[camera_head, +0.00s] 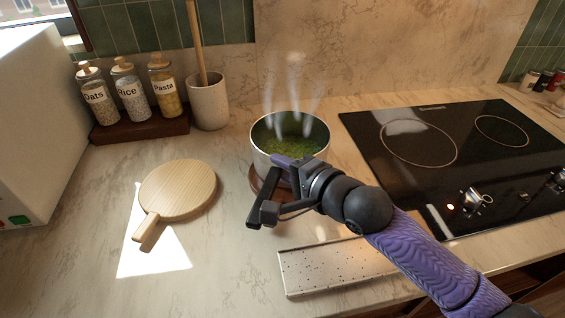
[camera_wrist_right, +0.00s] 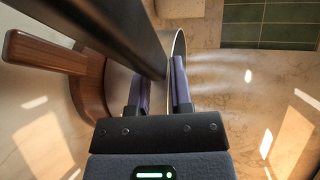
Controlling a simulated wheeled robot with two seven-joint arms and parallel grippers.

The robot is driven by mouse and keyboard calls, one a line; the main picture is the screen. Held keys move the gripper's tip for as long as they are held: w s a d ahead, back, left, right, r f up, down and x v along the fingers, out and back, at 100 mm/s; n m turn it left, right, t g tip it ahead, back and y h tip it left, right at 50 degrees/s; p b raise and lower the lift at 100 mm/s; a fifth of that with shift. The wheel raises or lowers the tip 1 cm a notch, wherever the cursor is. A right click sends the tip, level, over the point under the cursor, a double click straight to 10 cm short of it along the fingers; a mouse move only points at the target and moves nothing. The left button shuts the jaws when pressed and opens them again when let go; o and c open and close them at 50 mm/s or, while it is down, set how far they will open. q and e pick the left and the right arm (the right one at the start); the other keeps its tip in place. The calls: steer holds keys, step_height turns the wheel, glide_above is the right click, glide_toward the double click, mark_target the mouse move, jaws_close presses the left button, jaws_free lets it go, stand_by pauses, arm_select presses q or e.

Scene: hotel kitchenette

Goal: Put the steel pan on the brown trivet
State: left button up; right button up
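The steel pan (camera_head: 263,155) holds green contents and steams on the counter, left of the hob. Its dark handle (camera_head: 262,199) points toward me; a dark bar that looks like this handle (camera_wrist_right: 115,35) crosses the right wrist view. The brown trivet (camera_head: 256,182) shows below the pan's front left; the wrist view shows its rim and handle (camera_wrist_right: 45,52). I cannot tell whether the pan touches it. My right gripper (camera_head: 277,186) is at the handle, close to the pan. Its fingers (camera_wrist_right: 158,88) stand apart near the handle; their grip is unclear. My left gripper is out of view.
A round wooden board (camera_head: 180,188) lies at left. A speckled pale slab (camera_head: 325,270) lies in front, under my right arm. The black hob (camera_head: 450,150) is at right. Jars (camera_head: 130,95) and a utensil crock (camera_head: 209,103) stand behind.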

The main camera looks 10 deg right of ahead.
steer(key=o, duration=0.4)
steer(key=shift+r, duration=0.1)
steer(key=p+v, duration=0.3)
steer(key=v, duration=0.9)
